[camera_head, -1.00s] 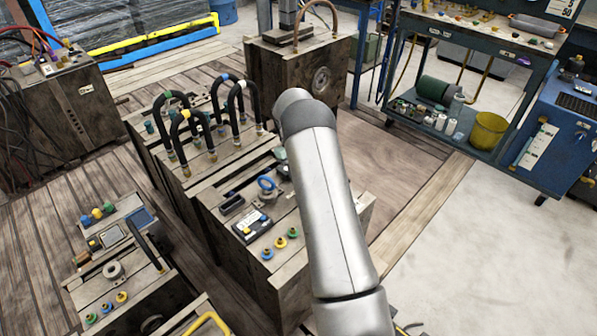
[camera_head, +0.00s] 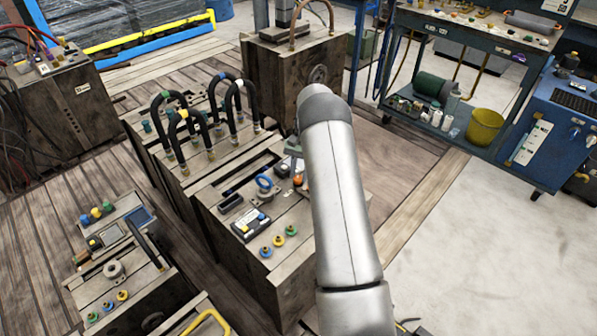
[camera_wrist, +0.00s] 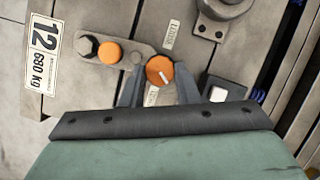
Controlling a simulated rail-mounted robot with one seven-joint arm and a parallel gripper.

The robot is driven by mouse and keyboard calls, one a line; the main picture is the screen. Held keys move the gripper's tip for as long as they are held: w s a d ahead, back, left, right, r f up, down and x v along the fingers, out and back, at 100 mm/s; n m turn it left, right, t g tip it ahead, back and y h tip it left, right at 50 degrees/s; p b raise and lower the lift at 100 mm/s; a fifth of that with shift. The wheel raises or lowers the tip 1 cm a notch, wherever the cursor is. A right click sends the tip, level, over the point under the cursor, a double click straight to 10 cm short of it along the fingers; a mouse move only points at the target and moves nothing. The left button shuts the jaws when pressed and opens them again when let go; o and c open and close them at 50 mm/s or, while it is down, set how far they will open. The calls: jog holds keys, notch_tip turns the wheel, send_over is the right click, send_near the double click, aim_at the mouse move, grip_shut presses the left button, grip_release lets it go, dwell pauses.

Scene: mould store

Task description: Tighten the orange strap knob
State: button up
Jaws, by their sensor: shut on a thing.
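The orange strap knob (camera_wrist: 158,69) is round, with a white mark on its face, and sits at the right end of a beige strap plate (camera_wrist: 134,52) in the wrist view. My gripper (camera_wrist: 160,76) has one finger on each side of the knob and is shut on it. The lower part of the knob lies between the fingers. A second orange round piece (camera_wrist: 109,53) sits on the same plate to the left, beside a grey hex bolt (camera_wrist: 87,46). In the head view a bit of orange (camera_head: 298,180) shows beside my arm, which hides my gripper.
A label reading 12 and 680 kg (camera_wrist: 43,52) lies at the left in the wrist view. A grey round fitting (camera_wrist: 224,9) and a dark block with a white top (camera_wrist: 220,93) are close to the right. Black hose loops (camera_head: 233,105) stand behind on the mould.

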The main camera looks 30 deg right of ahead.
jog(key=m, duration=0.2)
jog(key=m+t, duration=0.1)
jog(key=m, duration=0.1)
jog(key=shift+s+d+m+t+y, duration=0.15)
jog(key=shift+m+t+y, duration=0.15)
jog(key=shift+y, duration=0.1)
jog(key=m, duration=0.1)
jog(key=m+t, duration=0.1)
jog(key=m, duration=0.1)
jog(key=m+t, duration=0.1)
jog(key=m, duration=0.1)
jog(key=shift+s+p, duration=0.25)
jog(key=shift+p, duration=0.15)
jog(key=shift+m, duration=0.3)
jog(key=o, duration=1)
jog(key=p+v, duration=0.1)
jog(key=v, duration=1.6)
jog(key=shift+d+r, duration=0.15)
jog(key=shift+d, duration=0.1)
jog(key=shift+a, duration=0.1)
